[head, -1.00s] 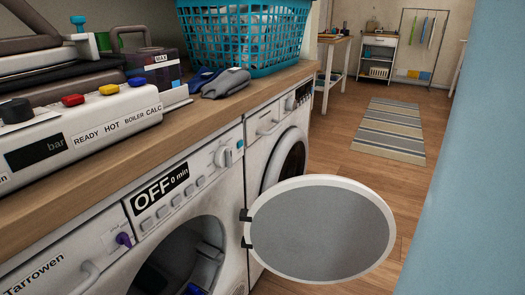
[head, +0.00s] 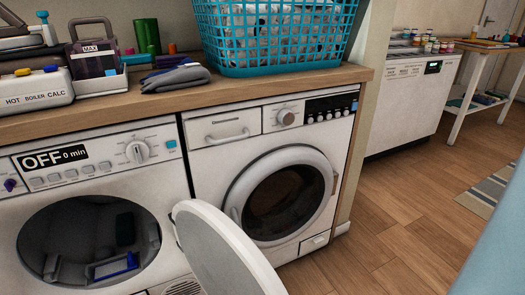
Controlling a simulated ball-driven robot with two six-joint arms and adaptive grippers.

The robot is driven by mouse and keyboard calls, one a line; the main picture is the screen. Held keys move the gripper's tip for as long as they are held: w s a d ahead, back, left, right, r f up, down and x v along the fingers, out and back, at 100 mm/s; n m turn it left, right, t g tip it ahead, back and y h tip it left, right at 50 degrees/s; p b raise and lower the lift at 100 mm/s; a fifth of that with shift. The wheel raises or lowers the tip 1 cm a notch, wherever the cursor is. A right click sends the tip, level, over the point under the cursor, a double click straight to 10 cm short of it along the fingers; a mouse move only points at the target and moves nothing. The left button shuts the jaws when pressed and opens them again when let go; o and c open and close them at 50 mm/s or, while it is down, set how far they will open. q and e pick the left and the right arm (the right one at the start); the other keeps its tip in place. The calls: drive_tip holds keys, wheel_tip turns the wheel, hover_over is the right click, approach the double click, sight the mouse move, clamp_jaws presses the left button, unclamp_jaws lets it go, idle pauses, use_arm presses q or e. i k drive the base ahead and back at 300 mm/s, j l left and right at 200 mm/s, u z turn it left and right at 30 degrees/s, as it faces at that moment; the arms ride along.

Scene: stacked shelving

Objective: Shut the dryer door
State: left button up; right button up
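The dryer (head: 96,178) stands at the left under the wooden counter, with a display reading "OFF 0 min". Its round opening (head: 60,225) is uncovered, and a blue item shows inside the dark drum. The dryer door (head: 222,250), a round panel with a pale rim, stands wide open on its right-side hinge. It sticks out toward me, and its lower part is cut off by the bottom of the view. Neither of my grippers is in view.
A second machine (head: 215,165) with a closed round door stands right of the dryer. The counter (head: 160,98) holds a blue laundry basket (head: 275,35), folded cloths (head: 178,78) and a steam station (head: 35,85). Wooden floor (head: 400,225) lies open to the right.

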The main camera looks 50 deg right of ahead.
sight(224, 260)
drive_tip(key=l+u, duration=0.15)
drive_tip(key=l, duration=0.4)
drive_tip(key=l+u, duration=0.15)
drive_tip(key=l, duration=0.4)
drive_tip(key=k+l+u, duration=0.15)
drive_tip(key=l, duration=0.4)
drive_tip(key=l+u, duration=0.15)
drive_tip(key=l, duration=0.45)
drive_tip(key=k+l, duration=0.15)
drive_tip(key=k, duration=0.4)
drive_tip(key=z, duration=0.05)
